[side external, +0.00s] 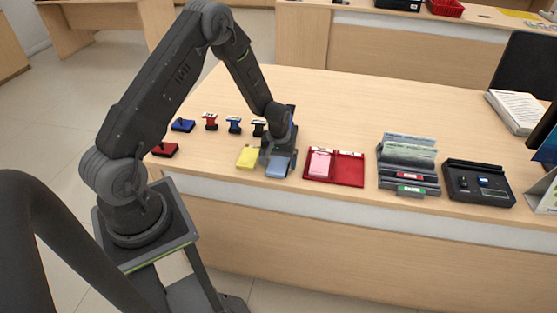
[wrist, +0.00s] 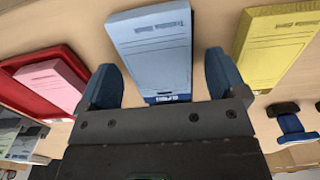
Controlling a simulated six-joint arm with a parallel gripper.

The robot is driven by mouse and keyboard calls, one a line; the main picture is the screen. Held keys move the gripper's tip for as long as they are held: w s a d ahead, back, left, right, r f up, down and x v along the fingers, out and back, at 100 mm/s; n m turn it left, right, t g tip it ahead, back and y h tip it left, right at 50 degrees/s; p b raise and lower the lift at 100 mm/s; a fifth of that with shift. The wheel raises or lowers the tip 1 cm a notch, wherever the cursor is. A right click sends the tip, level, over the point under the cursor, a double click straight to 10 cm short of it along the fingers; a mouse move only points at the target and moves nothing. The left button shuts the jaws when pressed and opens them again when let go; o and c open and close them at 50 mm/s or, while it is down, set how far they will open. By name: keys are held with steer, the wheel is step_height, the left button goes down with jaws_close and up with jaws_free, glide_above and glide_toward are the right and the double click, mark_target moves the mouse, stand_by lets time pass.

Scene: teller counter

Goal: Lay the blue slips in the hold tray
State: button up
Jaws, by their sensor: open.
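A pad of blue slips (side external: 278,168) lies on the counter. My gripper (side external: 279,152) is right over it, pointing down. In the wrist view the blue slips (wrist: 152,48) fill the space ahead of my gripper (wrist: 163,80), whose open fingers stand apart towards the pad's two sides. I cannot tell whether they touch it. A red tray (side external: 352,169) with two compartments lies to the right; pink slips (side external: 320,163) lie in its left compartment and the right one looks empty. It also shows in the wrist view (wrist: 42,58). I cannot read which tray is labelled hold.
Yellow slips (side external: 248,157) lie just left of the blue ones. Several stamps (side external: 234,125) and ink pads (side external: 183,125) stand further left. A grey slip rack (side external: 408,165) and a black tray (side external: 478,184) with small items lie right of the red tray. The counter behind is clear.

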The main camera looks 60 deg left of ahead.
mark_target(278, 162)
steer(key=shift+r, duration=0.1)
step_height(278, 162, up, 14)
stand_by(0.5)
steer(key=s+d+r+m+t, duration=0.25)
steer(key=d+r, duration=0.25)
steer(key=r, duration=0.4)
steer(key=s+d+r+m+t, duration=0.1)
steer(key=s+d+r+m, duration=0.2)
steer(key=s, duration=0.6)
steer(key=s+d+r+m+t, duration=0.2)
steer(key=s+d+r+m, duration=0.1)
steer(key=s+d+r, duration=0.5)
steer(key=shift+s+d, duration=0.25)
steer(key=shift+s, duration=0.5)
steer(key=shift+m, duration=0.25)
